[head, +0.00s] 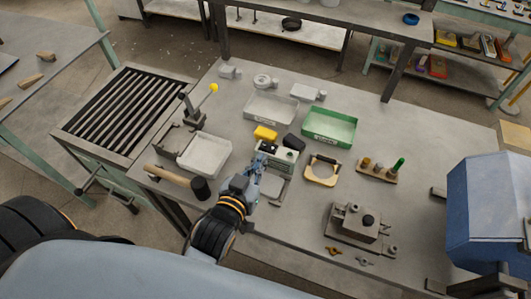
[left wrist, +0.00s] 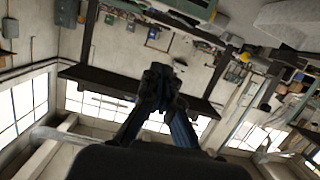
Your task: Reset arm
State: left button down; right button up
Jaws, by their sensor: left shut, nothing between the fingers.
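My left gripper (head: 260,161) reaches over the near middle of the grey workbench (head: 300,225), beside a small grey-green box device (head: 280,158). I cannot tell whether it touches the device. Its fingers are together and hold nothing. In the left wrist view the closed gripper (left wrist: 160,75) points into the room, with windows and a dark shelf or table edge beyond it. My right gripper is not in view. No ladle can be made out.
A metal fixture (head: 356,224) and a large blue casing (head: 490,210) stand right. Bare bench shows near the front middle.

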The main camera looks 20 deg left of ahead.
pick_arm(q)
jog(key=shift+s+d+r, duration=0.1)
jog(key=shift+s+r, duration=0.15)
jog(key=shift+s, duration=0.35)
